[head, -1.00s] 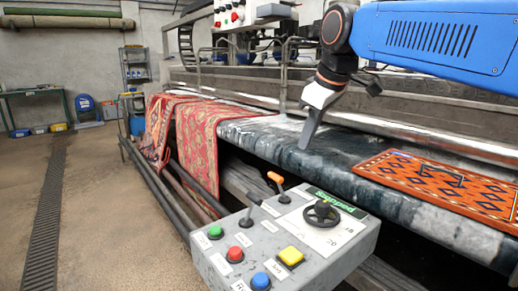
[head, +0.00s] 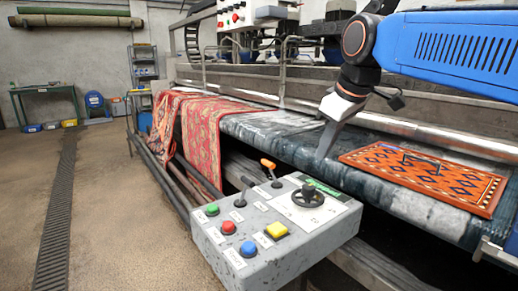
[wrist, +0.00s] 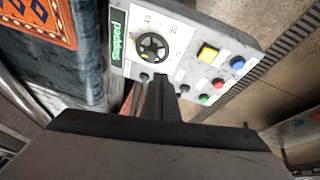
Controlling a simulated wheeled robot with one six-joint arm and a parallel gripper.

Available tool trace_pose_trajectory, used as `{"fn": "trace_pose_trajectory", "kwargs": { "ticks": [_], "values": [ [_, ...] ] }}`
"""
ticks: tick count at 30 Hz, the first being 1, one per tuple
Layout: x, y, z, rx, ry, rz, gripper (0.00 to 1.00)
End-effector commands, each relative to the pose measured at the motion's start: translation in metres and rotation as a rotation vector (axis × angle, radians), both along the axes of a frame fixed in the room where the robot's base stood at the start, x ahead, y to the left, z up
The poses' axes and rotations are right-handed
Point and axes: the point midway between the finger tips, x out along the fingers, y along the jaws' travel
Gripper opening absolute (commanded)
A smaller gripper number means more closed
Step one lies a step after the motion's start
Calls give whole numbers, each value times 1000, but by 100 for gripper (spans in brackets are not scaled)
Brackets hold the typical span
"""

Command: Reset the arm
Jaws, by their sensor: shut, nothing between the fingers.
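My gripper (head: 325,152) is shut and empty. It hangs in front of the rug machine's dark wet bed, pointing down, above and behind the control box (head: 270,262). In the wrist view the closed fingers (wrist: 155,98) point toward the control box (wrist: 185,45), overlapping its lower edge in the picture. A green label reading "Stopped" (wrist: 117,38) shows in the wrist view.
An orange patterned rug (head: 425,178) lies flat on the bed at right. Red rugs (head: 215,135) hang over the machine's left end. Metal rails (head: 285,70) stand behind. Open concrete floor (head: 115,200) with a drain grate (head: 58,220) is at left.

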Motion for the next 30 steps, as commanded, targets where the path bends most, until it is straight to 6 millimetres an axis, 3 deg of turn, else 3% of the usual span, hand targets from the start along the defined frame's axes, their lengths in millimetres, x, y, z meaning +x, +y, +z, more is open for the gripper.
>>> {"fn": "trace_pose_trajectory", "kwargs": {
  "ticks": [11,14,24,30],
  "values": [
    [-49,-46,-57,39,18,-197,0],
    [-74,-65,-87,57,27,-288,0],
    [-170,-119,-214,133,47,-638,0],
    [-201,-131,-259,159,50,-750,0]
  ]
}}
